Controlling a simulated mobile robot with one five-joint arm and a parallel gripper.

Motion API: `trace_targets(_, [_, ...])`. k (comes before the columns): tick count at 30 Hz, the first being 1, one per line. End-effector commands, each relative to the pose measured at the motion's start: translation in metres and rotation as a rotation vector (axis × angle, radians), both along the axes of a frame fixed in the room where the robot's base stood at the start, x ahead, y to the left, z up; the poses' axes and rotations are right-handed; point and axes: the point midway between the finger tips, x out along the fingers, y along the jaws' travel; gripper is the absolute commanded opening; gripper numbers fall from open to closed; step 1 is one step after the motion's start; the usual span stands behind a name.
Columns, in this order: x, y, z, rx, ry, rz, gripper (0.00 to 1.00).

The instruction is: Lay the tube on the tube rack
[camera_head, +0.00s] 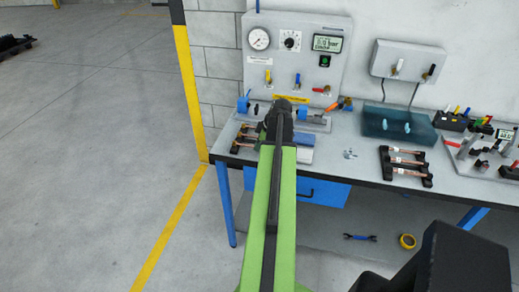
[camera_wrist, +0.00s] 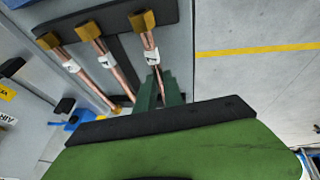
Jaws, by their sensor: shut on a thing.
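In the wrist view a copper tube (camera_wrist: 147,41) with a white label runs down to between my green fingers. My gripper (camera_wrist: 160,90) is shut on this tube. The tube's upper end is at a brass-coloured block by a black rack (camera_wrist: 105,17); I cannot tell whether it is resting there or lifted slightly. Two more labelled copper tubes (camera_wrist: 73,69) (camera_wrist: 104,52) lie to its left. In the head view a rack with tubes (camera_head: 246,136) shows just left of my arm, whose end hides my fingers and the held tube.
A second black rack with labelled copper tubes (camera_head: 405,166) stands on the bench's right half. A translucent blue bin (camera_head: 400,125) is behind it. The gauge panel (camera_head: 297,55) stands at the back. Small metal bits (camera_head: 350,154) lie on otherwise clear bench top between.

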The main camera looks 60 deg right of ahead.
Motion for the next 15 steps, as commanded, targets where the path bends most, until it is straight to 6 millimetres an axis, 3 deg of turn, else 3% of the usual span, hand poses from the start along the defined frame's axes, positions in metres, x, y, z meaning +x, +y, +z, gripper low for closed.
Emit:
trace_targets(8, [0.0003,0.0003,-0.0014,0.0,0.0,0.001,0.0])
trace_targets(9, [0.0002,0.0003,-0.0016,0.0,0.0,0.001,0.13])
trace_targets(14, [0.0004,0.0004,-0.0003,0.0,0.0,0.001,0.34])
trace_targets(15, [0.0004,0.0004,-0.0003,0.0,0.0,0.001,0.34])
